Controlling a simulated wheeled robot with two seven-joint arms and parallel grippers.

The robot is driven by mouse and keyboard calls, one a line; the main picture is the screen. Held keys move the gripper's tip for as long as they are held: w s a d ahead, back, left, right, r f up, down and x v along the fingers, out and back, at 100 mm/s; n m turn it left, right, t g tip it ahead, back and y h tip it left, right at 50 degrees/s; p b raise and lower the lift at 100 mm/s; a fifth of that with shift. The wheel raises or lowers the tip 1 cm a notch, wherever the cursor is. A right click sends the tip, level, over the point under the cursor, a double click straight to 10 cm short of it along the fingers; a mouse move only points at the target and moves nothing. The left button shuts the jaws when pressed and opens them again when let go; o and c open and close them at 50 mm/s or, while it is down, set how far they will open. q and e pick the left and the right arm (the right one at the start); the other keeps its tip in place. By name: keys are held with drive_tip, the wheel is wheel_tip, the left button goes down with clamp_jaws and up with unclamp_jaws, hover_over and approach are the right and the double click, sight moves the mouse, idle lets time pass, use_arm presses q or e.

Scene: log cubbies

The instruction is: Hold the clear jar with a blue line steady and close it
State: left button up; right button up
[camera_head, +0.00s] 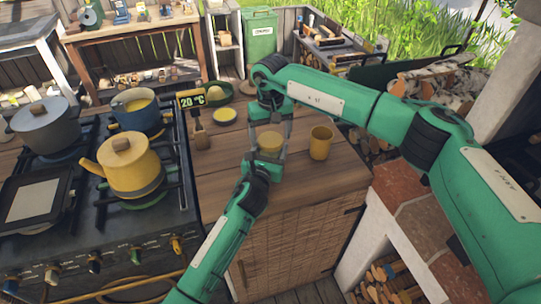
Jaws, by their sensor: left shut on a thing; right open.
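A small jar (270,142) with a yellowish-tan look stands on the wooden counter between my two grippers. Its blue line is too small to make out. My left gripper (266,156) reaches in from the near side, low down, and is shut on the jar. My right gripper (273,126) hangs from above with its fingers apart, over and around the jar's top. The fingers partly hide the jar. I cannot tell whether a lid sits on its mouth. A round yellow-topped piece (225,116) lies on the counter to the left.
A stove (95,220) with a yellow kettle (130,172) and pots is at the left. The front counter is clear.

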drive_tip(key=shift+f, duration=0.4)
drive_tip(key=shift+c, duration=0.4)
